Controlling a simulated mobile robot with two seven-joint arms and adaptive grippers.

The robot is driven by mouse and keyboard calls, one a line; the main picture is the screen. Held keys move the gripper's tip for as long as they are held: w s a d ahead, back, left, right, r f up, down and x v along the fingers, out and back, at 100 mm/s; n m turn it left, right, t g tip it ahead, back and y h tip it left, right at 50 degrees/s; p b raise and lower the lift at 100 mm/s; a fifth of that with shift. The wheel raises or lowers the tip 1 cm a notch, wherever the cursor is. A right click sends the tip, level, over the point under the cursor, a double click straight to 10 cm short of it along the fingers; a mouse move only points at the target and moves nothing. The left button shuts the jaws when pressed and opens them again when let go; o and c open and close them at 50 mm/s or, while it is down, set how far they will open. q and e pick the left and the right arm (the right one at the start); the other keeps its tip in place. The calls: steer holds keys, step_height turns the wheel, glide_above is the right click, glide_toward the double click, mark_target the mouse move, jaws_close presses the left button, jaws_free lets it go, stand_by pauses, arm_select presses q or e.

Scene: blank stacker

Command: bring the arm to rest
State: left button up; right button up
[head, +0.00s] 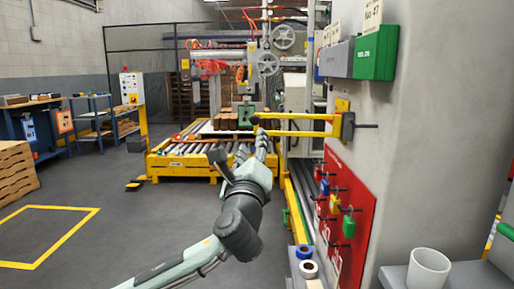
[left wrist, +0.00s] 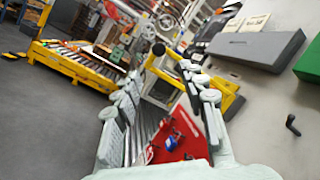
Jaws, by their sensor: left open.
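My left arm comes in from the lower left in the head view, and its gripper (head: 264,146) is out at the middle of the picture. The gripper looks open in the left wrist view (left wrist: 166,74), its two pale fingers spread apart with nothing seen held between them. A yellow barred lever (head: 300,133) sticks out from the wall just above and to the right of the gripper in the head view. It also shows beyond the fingers in the left wrist view (left wrist: 160,73). I cannot tell whether the fingers touch it. My right gripper is not in view.
A red lockout board (head: 366,200) with coloured padlocks is on the right wall, below a green box (head: 376,53) and a grey box (head: 337,60). A white cup (head: 428,270) stands at lower right. A yellow roller conveyor (head: 185,170) is ahead.

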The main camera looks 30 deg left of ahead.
arm_select(q)
step_height(320, 180, down, 32)
steer(key=s+n+g+h, duration=0.3)
steer(key=n+g+h, duration=0.1)
steer(key=n+g, duration=0.45)
steer(key=s+d+f+n+g+h, duration=0.1)
steer(key=s+f+n+g, duration=0.3)
steer(key=s+f, duration=0.9)
steer(key=s+d+f+n+g+h, duration=0.1)
steer(key=s+f+n+g, duration=0.3)
steer(key=s+f+n, duration=0.4)
steer(key=s+f+h, duration=0.1)
steer(key=s+f, duration=0.3)
steer(key=f, duration=0.5)
steer(key=shift+s+d, duration=0.3)
steer(key=shift+s, duration=0.1)
steer(key=shift+c, duration=1)
steer(key=shift+w+d, duration=0.1)
steer(key=shift+w, duration=0.05)
